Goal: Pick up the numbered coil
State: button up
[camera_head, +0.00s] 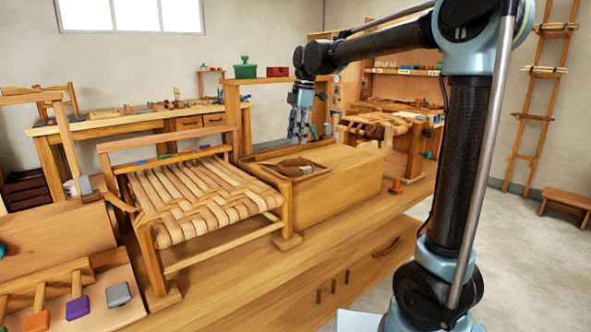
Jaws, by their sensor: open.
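A dark brown coil-like bundle (291,165) lies in a shallow wooden tray (262,172) on top of a wooden block on the bench. A small grey piece (306,170) shows at its front right; no number can be read on it, so I cannot tell for sure that this is the numbered coil. My gripper (298,139) points down above the back of the tray, apart from the bundle. It is open and nothing shows between its fingers.
A chair frame with a woven bark seat (190,195) stands left of the tray, its post close by. A wooden post frame (232,110) with a green pot (245,68) rises behind. Coloured-head tools (77,306) lie front left. The bench front (240,275) is clear.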

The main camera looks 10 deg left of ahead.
jog(key=shift+s+a+f, duration=0.1)
jog(key=shift+a+f, duration=0.15)
jog(key=shift+f, duration=1.1)
jog(key=shift+s+a+f, duration=0.1)
jog(key=shift+a+f, duration=0.15)
jog(key=shift+f, duration=1.1)
jog(key=shift+s+a+f, duration=0.1)
jog(key=shift+a+f, duration=0.15)
jog(key=shift+f, duration=1.1)
grip_shut()
